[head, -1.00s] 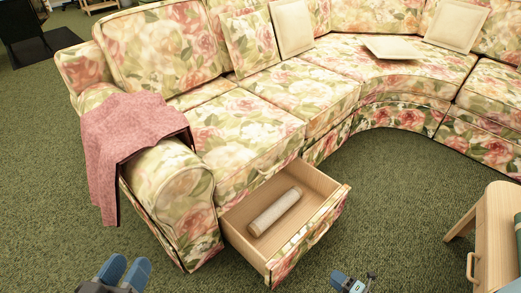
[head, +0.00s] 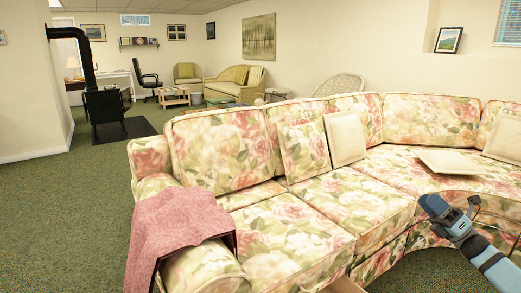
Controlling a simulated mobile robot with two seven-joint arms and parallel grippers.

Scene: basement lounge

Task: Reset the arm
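My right arm comes in from the lower right. Its blue and dark gripper (head: 432,205) is raised in front of the right part of the floral sofa (head: 295,225). The view does not show whether its fingers are apart or together, and I see nothing held in it. My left gripper is out of view.
A pink blanket (head: 178,232) hangs over the sofa's near arm. Cream cushions (head: 346,138) lie on the sofa. A black stove (head: 104,108) stands at the far left. Green carpet (head: 60,215) is clear at left.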

